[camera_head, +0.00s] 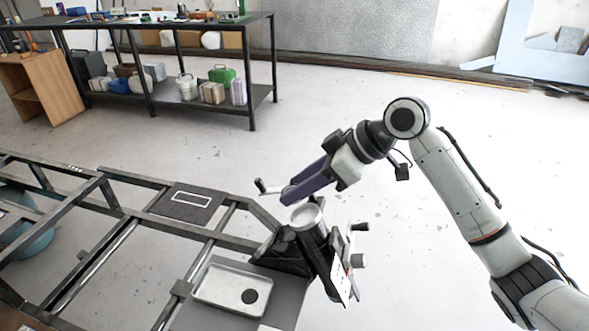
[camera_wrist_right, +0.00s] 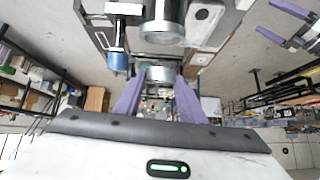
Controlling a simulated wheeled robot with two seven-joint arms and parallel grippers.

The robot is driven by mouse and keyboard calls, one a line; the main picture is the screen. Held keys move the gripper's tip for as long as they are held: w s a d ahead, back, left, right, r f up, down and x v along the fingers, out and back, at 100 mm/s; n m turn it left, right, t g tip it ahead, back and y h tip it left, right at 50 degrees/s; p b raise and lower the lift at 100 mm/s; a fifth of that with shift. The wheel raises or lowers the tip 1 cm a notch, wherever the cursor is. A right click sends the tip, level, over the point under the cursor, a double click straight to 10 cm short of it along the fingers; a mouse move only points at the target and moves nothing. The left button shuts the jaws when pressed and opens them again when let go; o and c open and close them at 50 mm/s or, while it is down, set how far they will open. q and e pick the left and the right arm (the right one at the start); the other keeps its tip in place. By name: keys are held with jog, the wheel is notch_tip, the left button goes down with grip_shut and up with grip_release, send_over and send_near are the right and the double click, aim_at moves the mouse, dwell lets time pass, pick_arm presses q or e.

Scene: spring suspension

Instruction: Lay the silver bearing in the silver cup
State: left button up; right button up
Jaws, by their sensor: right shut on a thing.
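My right gripper (camera_head: 287,197) is over the fixture in the head view, its purple fingers pointing down and left. In the wrist view my right gripper (camera_wrist_right: 159,80) is shut on the silver bearing (camera_wrist_right: 159,73), a short ring between the fingertips. The bearing is hidden by the fingers in the head view. The silver cup (camera_head: 307,215) is a round, shallow dish on top of the black fixture, just below and right of the fingertips. The cup (camera_wrist_right: 163,33) also shows in the wrist view, apart from the bearing. My left gripper (camera_wrist_right: 266,18) is open and empty at the upper right there.
A metal tray (camera_head: 213,290) with a black disc (camera_head: 250,296) stands left of and below the fixture. A dark plate (camera_head: 188,203) lies on the metal frame. The floor behind the arm is clear.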

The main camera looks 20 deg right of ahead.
jog(key=shift+w+a+r+n+g, duration=0.25)
jog(key=shift+w+r+n+g, duration=0.1)
jog(key=shift+r+n+g, duration=0.55)
jog(key=shift+f+n+p, duration=0.2)
jog(key=shift+n+p, duration=0.1)
jog(key=shift+f, duration=0.15)
jog(key=shift+s+d+f+b, duration=0.1)
jog(key=shift+d+f+b, duration=0.1)
jog(key=shift+f+b, duration=0.85)
jog(key=f+b, duration=0.1)
jog(key=d+f+b, duration=0.1)
jog(key=b, duration=0.1)
jog(key=shift+s, duration=0.35)
jog(key=shift+s+d+f, duration=0.15)
jog(key=shift+d+f, duration=0.05)
jog(key=shift+f, duration=0.35)
pick_arm(q)
jog(key=shift+w+f+b, duration=0.15)
jog(key=shift+w+f, duration=0.1)
jog(key=shift+f, duration=0.75)
jog(key=shift+w+f+b, duration=0.15)
jog(key=shift+w+f, duration=0.05)
jog(key=shift+f, duration=0.75)
pick_arm(e)
jog(key=shift+s+d+f, duration=0.15)
jog(key=shift+f, duration=0.3)
pick_arm(q)
jog(key=shift+d, duration=0.1)
